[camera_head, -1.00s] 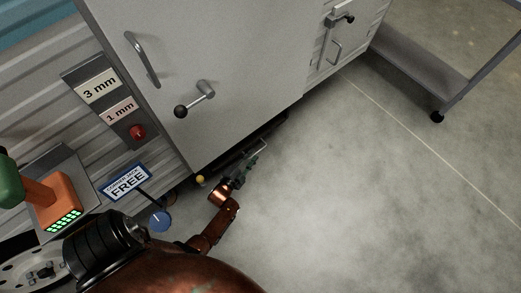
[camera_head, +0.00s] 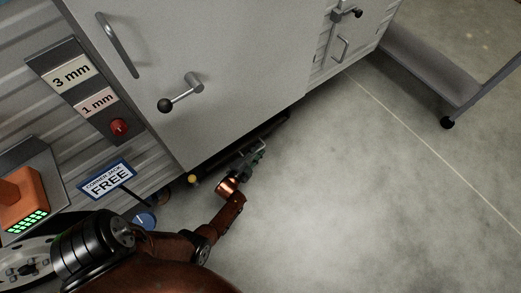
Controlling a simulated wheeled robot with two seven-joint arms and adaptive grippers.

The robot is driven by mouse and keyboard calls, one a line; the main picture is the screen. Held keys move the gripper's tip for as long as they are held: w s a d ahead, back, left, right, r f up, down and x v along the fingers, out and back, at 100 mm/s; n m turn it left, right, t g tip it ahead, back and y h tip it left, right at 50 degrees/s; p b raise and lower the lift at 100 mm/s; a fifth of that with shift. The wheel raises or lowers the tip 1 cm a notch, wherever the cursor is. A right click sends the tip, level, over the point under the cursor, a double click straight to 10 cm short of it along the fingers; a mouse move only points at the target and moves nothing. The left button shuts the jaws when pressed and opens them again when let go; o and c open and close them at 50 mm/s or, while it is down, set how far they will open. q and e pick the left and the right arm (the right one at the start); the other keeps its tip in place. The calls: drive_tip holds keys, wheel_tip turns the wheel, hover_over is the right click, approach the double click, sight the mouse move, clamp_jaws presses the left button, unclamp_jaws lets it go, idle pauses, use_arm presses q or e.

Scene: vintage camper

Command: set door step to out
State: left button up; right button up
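The door step (camera_head: 275,128) shows as a dark strip low under the bottom edge of the grey door (camera_head: 210,60). It is mostly in shadow under the body. A pale metal loop (camera_head: 257,142) shows at its front. My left gripper (camera_head: 252,157) is at this loop, low near the floor, at the end of my reddish-brown arm. It is small and dark here, and I cannot tell whether its fingers are open, shut or touching the loop. My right gripper is out of view.
The door has a bar handle (camera_head: 117,45) and a black-knobbed lever (camera_head: 180,93). A "CORNER JACK FREE" sign (camera_head: 107,180), yellow knob (camera_head: 193,180) and blue disc (camera_head: 145,221) are left of my arm. A wheeled frame (camera_head: 430,75) stands at right. The concrete floor (camera_head: 360,190) is clear.

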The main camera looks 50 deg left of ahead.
use_arm(q)
drive_tip(key=shift+w, duration=0.1)
drive_tip(key=shift+c, duration=0.4)
clamp_jaws()
idle(0.3)
